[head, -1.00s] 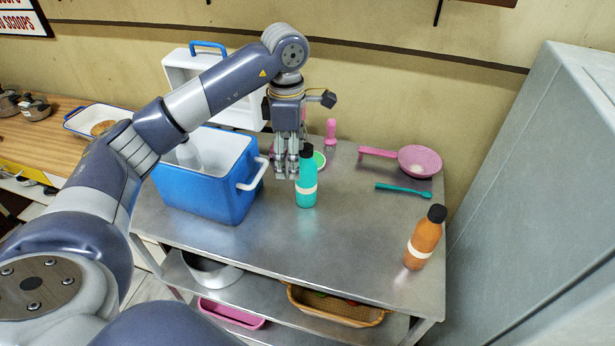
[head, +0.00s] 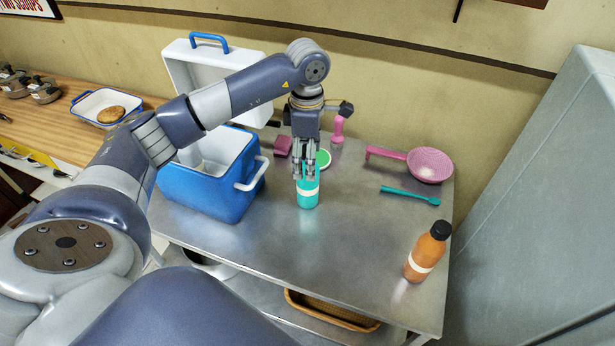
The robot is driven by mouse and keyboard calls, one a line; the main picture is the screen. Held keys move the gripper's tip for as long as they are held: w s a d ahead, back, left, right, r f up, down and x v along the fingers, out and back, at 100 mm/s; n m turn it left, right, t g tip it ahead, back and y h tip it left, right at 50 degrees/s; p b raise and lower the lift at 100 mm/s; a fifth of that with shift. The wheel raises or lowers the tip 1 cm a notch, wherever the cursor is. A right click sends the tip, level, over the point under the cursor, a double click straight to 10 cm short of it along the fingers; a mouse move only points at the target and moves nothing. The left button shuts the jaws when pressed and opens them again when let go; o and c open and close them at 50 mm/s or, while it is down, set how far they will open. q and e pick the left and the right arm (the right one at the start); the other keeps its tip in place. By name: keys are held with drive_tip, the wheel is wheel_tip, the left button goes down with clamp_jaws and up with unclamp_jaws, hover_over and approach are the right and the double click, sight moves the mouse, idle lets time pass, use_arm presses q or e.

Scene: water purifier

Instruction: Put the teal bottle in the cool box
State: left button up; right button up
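The teal bottle (head: 308,195) with a pale band stands upright on the metal table. My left gripper (head: 306,172) points down at the bottle's top, with its fingers around or in front of the neck. The cap is hidden by the fingers, and I cannot tell whether they are closed on it. The blue cool box (head: 208,188) stands left of the bottle. Its white lid (head: 190,72) is up at the back, and the white inside shows, partly hidden by my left arm. My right gripper is not in view.
An orange bottle (head: 424,254) stands at the table's front right. A pink strainer (head: 429,165) and a teal utensil (head: 408,195) lie at the right. Pink items and a green-topped round thing (head: 322,159) are behind the gripper. The table's (head: 345,240) front middle is clear.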

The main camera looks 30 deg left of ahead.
use_arm(q)
drive_tip(key=shift+f, duration=0.3)
drive_tip(key=f+p, duration=0.1)
drive_tip(key=f, duration=0.2)
drive_tip(key=f+p, duration=0.1)
drive_tip(key=shift+w+a+f+p, duration=0.25)
drive_tip(key=shift+w+a+p, duration=0.05)
drive_tip(key=shift+w, duration=0.05)
drive_tip(key=shift+f, duration=0.35)
drive_tip(key=c, duration=1.4)
drive_tip(key=shift+c, duration=0.4)
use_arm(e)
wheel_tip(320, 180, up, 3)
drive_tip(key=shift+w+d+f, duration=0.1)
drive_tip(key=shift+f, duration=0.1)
use_arm(q)
drive_tip(key=shift+r, duration=0.15)
